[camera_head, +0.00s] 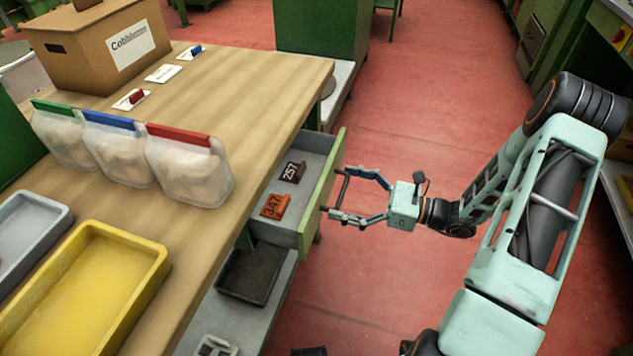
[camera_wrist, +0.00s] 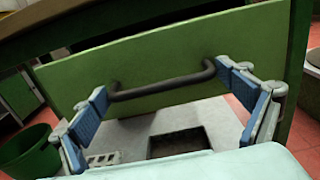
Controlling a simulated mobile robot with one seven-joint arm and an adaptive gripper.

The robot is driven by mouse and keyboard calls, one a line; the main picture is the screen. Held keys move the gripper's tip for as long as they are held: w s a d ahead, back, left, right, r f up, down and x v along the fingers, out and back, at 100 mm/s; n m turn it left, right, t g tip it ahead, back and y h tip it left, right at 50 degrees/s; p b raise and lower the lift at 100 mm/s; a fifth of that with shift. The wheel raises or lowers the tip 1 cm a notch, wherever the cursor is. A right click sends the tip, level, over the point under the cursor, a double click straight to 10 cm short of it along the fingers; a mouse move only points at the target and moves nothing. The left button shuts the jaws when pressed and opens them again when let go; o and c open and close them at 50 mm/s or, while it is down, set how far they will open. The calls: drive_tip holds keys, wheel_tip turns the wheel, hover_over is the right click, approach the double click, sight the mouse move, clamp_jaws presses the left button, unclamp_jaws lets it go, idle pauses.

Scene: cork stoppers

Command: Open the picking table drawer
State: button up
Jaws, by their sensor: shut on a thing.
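The picking table drawer (camera_head: 322,190) is pulled out from the wooden-topped table (camera_head: 262,90), and its grey inside shows. Its green front also fills the middle of the wrist view (camera_wrist: 165,60). The dark bar handle (camera_wrist: 160,88) runs across that front. My gripper (camera_head: 346,195) is at the handle, its blue-padded fingers wide apart, one at each end of the bar. It is shut on the handle lengthwise. In the drawer lie a dark tag marked 257 (camera_head: 291,172) and an orange tag marked 347 (camera_head: 274,206).
On the table stand bags with green, blue and red clips (camera_head: 188,170), a yellow tray (camera_head: 150,262), a grey tray (camera_head: 55,215) and a cardboard box (camera_head: 75,60). A lower shelf holds a black tray (camera_head: 248,275). Red floor (camera_head: 400,110) is open beyond the drawer.

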drive_tip(key=v, duration=1.3)
drive_tip(key=shift+w, duration=0.15)
drive_tip(key=o, duration=1.4)
drive_tip(key=v, duration=1.2)
drive_tip(key=shift+r, duration=0.1)
